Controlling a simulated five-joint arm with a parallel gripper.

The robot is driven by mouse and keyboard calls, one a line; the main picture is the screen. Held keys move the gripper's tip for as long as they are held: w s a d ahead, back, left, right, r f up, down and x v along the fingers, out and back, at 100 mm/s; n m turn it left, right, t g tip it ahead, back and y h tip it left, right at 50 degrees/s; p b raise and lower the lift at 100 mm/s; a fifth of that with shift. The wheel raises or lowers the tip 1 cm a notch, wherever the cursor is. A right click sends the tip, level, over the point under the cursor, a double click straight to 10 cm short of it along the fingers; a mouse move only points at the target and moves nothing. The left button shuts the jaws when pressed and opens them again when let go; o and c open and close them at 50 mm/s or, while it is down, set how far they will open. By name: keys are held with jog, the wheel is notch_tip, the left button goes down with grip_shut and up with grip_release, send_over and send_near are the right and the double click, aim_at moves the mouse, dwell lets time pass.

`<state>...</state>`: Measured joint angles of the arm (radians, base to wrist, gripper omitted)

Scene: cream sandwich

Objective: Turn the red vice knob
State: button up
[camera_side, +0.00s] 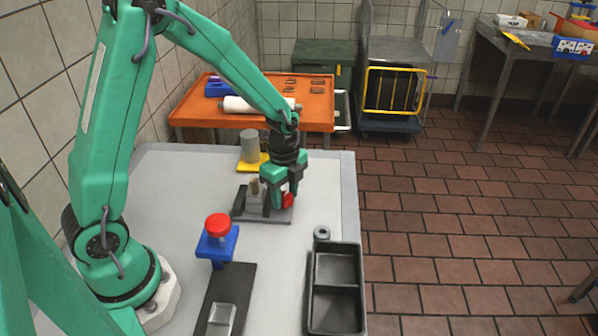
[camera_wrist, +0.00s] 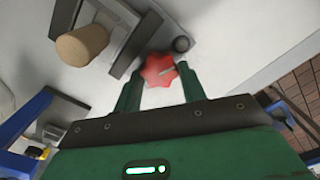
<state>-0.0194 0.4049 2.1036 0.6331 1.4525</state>
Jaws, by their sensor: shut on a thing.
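The red vice knob (camera_side: 287,200) is at the right end of the grey vice (camera_side: 262,216) on the light grey table. In the wrist view the knob (camera_wrist: 159,70) is star-shaped and sits between my two green fingers. My gripper (camera_side: 285,200) points down over the vice's right end and is shut on the knob. A tan cylindrical piece (camera_wrist: 82,46) stands at the vice jaws in the wrist view. The fingers hide part of the knob in the side view.
A blue stand with a red top (camera_side: 217,226) is in front of the vice. A black two-compartment tray (camera_side: 336,290) and a small grey ring (camera_side: 322,232) lie at the right edge. A grey cylinder (camera_side: 249,146) on a yellow base stands behind.

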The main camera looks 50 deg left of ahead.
jog(key=o, duration=1)
jog(key=shift+n, duration=0.3)
